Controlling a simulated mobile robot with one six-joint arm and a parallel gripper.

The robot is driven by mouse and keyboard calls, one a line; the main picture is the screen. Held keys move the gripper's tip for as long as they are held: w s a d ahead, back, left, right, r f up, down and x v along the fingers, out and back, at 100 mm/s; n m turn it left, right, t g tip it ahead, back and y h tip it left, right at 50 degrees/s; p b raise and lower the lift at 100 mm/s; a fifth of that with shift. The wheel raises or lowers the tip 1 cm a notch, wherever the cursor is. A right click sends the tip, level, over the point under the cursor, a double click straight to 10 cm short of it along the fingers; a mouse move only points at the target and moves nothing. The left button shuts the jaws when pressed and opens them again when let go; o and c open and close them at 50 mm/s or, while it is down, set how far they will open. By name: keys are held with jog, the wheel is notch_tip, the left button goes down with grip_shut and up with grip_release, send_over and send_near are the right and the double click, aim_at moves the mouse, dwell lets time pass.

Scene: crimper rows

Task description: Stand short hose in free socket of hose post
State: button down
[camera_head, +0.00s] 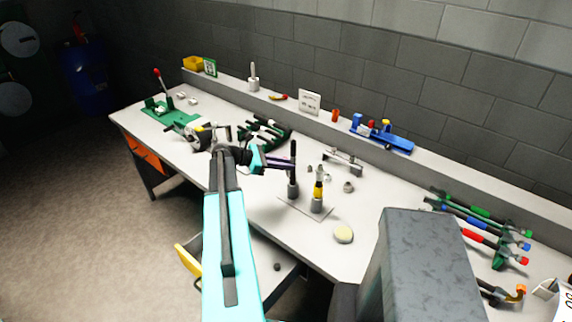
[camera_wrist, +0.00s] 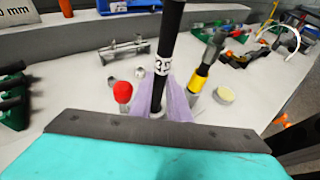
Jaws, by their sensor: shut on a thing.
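My gripper (camera_head: 288,163) is shut on a black upright hose (camera_head: 293,153), the short hose. In the wrist view the hose (camera_wrist: 170,35) has a white printed label and stands between the purple fingers (camera_wrist: 160,100). The hose post has a flat plate (camera_head: 303,209) with two grey sockets. The hose's lower end meets the left socket (camera_head: 293,191); I cannot tell how deep it sits. The right socket (camera_head: 317,206) holds a yellow-banded hose (camera_head: 319,188), which also shows in the wrist view (camera_wrist: 199,80).
Behind the post stand a metal bracket (camera_head: 343,162) and small fittings. A red-capped piece (camera_wrist: 122,92) is left of the fingers in the wrist view. Racked hoses (camera_head: 480,230) lie at the right.

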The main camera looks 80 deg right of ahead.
jog(key=shift+f+b, duration=1)
jog(key=shift+f, duration=1.8)
dwell(0.6)
jog(key=c, duration=1.6)
grip_release()
jog(key=shift+w, duration=0.1)
jog(key=shift+b+v, duration=2.25)
jog(key=shift+v, duration=4.55)
jog(key=shift+a, duration=0.1)
jog(key=shift+w+f, duration=0.1)
